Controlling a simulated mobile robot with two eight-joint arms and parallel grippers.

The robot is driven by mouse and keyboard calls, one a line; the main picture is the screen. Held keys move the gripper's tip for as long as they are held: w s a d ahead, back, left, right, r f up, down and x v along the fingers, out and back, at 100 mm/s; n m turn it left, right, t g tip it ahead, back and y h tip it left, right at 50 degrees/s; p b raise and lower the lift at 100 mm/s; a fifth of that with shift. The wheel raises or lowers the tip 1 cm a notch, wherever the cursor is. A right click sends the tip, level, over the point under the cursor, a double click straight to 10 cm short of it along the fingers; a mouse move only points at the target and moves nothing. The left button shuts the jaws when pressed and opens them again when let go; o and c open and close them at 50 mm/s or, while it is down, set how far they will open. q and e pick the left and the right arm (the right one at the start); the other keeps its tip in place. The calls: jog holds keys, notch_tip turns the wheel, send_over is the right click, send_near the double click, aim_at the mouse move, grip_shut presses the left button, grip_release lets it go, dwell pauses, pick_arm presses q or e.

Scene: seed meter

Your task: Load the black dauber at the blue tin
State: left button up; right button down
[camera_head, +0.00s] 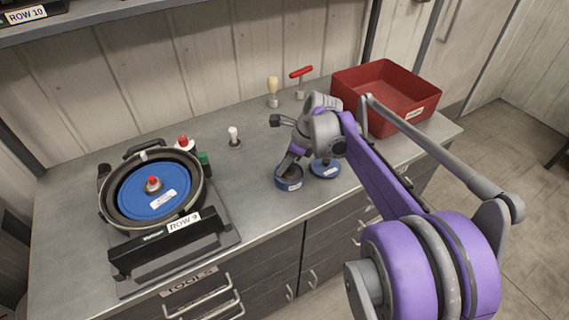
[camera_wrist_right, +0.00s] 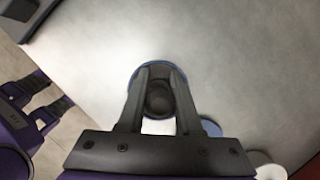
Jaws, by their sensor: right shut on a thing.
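The blue tin (camera_head: 289,184) stands near the front edge of the counter, with a white label on its side. Its blue rim also shows in the right wrist view (camera_wrist_right: 136,72). My right gripper (camera_head: 286,165) points down at the tin and is shut on the black dauber. In the right wrist view the dauber's dark round end (camera_wrist_right: 160,97) sits between the two fingers, over the tin's opening. How deep its lower end reaches is hidden. A flat blue disc (camera_head: 325,170), apparently the lid, lies to the right of the tin.
A seed meter (camera_head: 152,190) with a blue disc stands on a plate at left. A small white-topped peg (camera_head: 233,136), a cream-handled tool (camera_head: 272,90) and a red T-handled tool (camera_head: 300,80) stand behind. A red bin (camera_head: 390,90) is at back right. Counter between meter and tin is clear.

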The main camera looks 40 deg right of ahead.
pick_arm(q)
jog(key=shift+r, duration=0.1)
pick_arm(e)
jog(key=shift+r+p, duration=2.1)
jog(key=shift+r, duration=1.4)
pick_arm(q)
jog(key=r, duration=0.1)
jog(key=w+r, duration=0.1)
jog(key=r, duration=0.3)
jog(key=shift+w, duration=0.35)
jog(key=shift+s, duration=0.1)
pick_arm(e)
jog(key=shift+f, duration=0.1)
